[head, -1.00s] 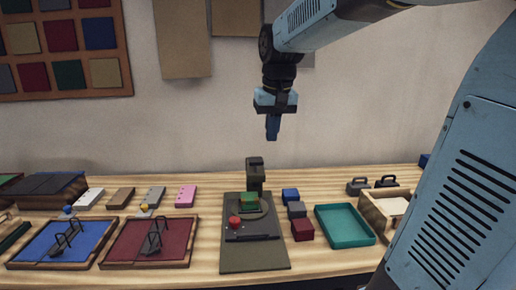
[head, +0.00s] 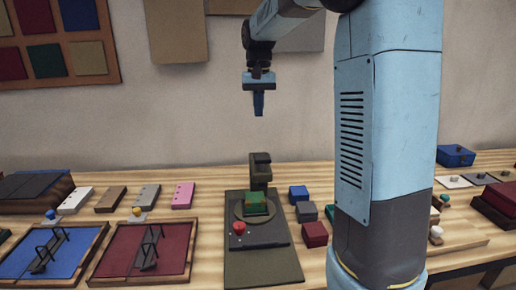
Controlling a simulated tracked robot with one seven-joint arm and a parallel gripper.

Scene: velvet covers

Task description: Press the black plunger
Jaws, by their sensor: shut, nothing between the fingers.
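A dark press-like device stands on a dark olive base board (head: 262,266) on the table. At its back is an upright dark post with a blocky head (head: 260,158), which may be the black plunger; I cannot tell its parts clearly. In front of the post, a green block (head: 256,203) rests on a round plate. A red knob (head: 239,228) sits at the front left of the device. My gripper (head: 258,112) is shut and empty, pointing down. In the picture it hangs above the post, clear of the device.
Blue, grey and dark red blocks (head: 315,234) stand right of the board. A blue tray (head: 30,259) and a red tray (head: 120,262) with wire racks lie left. My arm hides part of the table on the right. A blue box (head: 455,156) stands at the far right.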

